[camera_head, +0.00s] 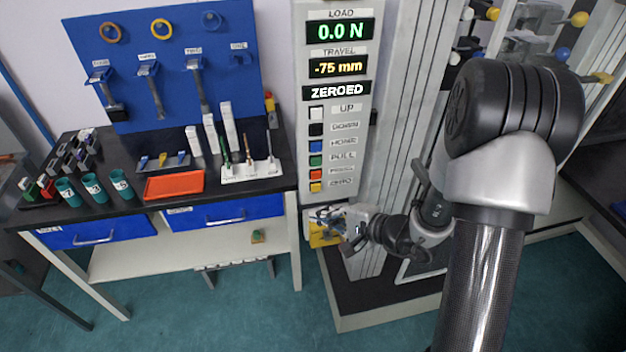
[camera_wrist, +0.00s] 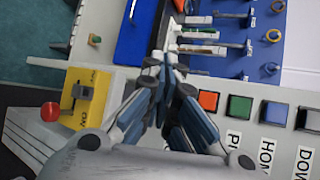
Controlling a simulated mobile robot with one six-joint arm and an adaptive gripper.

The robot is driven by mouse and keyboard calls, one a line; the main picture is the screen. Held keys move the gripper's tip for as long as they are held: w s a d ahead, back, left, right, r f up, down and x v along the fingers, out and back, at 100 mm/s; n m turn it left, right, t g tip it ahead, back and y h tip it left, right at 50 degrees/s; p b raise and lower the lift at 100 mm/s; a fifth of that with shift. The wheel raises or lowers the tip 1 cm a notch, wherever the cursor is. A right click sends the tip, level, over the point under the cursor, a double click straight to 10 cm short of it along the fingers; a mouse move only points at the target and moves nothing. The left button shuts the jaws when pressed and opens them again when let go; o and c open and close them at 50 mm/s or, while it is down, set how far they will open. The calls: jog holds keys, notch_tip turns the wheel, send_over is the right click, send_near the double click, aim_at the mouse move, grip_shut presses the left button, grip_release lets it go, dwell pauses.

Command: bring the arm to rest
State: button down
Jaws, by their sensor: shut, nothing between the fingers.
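My gripper (camera_head: 338,220) is in front of the lower part of the machine's control column (camera_head: 307,150), below its button column. In the wrist view my gripper (camera_wrist: 168,62) has its fingertips together with nothing between them. It points toward the workbench side. My arm reaches in from the right of the head view and bends down to the gripper. The gap between gripper and column cannot be told.
The display panel (camera_head: 339,64) reads 0.0 N, -75 mm, ZEROED. A yellow switch box (camera_wrist: 87,97) and red knob (camera_wrist: 50,112) lie near the gripper. The workbench (camera_head: 130,200) at left holds cups, an orange tray (camera_head: 174,185) and a tool stand (camera_head: 252,172). Teal floor in front is clear.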

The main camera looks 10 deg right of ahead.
jog(key=s+a+r+n+g+y, duration=0.1)
jog(key=s+a+r+n+g, duration=0.7)
jog(key=s+a+r, duration=0.4)
jog(key=s+d+r+n+h, duration=0.2)
jog(key=s+d+n+h, duration=0.2)
jog(key=s, duration=0.6)
jog(key=s+d+r+n+t+h, duration=0.1)
jog(key=s+d+r+t+h, duration=0.1)
jog(key=d, duration=0.6)
notch_tip(320, 180, up, 2)
jog(key=s+h, duration=0.1)
jog(key=h, duration=0.2)
jog(key=shift+s+d+r+n+t, duration=0.15)
jog(key=shift+s+n+t, duration=0.15)
jog(key=shift+n, duration=0.1)
